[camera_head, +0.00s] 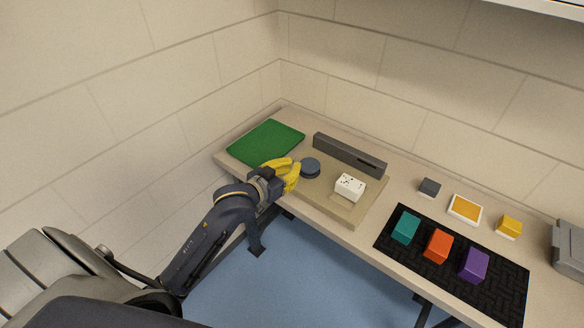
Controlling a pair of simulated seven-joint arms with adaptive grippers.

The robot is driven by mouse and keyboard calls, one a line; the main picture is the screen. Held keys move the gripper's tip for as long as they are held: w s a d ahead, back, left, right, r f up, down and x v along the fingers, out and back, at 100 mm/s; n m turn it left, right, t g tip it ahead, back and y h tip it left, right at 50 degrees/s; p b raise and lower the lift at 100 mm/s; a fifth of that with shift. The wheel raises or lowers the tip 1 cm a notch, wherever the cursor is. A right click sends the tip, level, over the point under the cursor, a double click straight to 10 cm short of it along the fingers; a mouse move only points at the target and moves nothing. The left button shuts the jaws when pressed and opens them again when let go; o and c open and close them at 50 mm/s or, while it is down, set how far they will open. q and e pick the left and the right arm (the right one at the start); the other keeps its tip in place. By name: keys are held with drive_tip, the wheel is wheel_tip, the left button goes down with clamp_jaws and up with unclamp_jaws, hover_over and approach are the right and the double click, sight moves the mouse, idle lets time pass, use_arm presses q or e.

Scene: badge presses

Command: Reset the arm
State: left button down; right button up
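My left gripper (292,164), with yellow fingers, is over the left part of a tan board (345,206) on the bench. Its fingertips are just left of a dark blue round piece (310,168) and look apart from it. I cannot tell how far the fingers are spread, and nothing shows held in them. A white block with dark dots on top (350,187) sits on the board, to the right of the round piece. My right gripper is not in view.
A green mat (266,143) lies behind the gripper. A long dark grey bar (349,155) stands along the board's back. A black mat (448,278) carries teal, orange and purple blocks. Small grey and yellow pieces lie behind it. A grey box (570,250) stands far right.

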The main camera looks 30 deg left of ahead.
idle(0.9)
use_arm(q)
drive_tip(key=r, duration=0.2)
drive_tip(key=shift+a+r, duration=0.2)
drive_tip(key=shift+r, duration=0.1)
hover_over(309, 166)
wheel_tip(309, 166, down, 2)
drive_tip(key=shift+s+a+f, duration=0.1)
drive_tip(key=shift+s+f, duration=0.05)
drive_tip(key=shift+f, duration=0.05)
wheel_tip(309, 166, down, 2)
drive_tip(key=shift+f, duration=1.05)
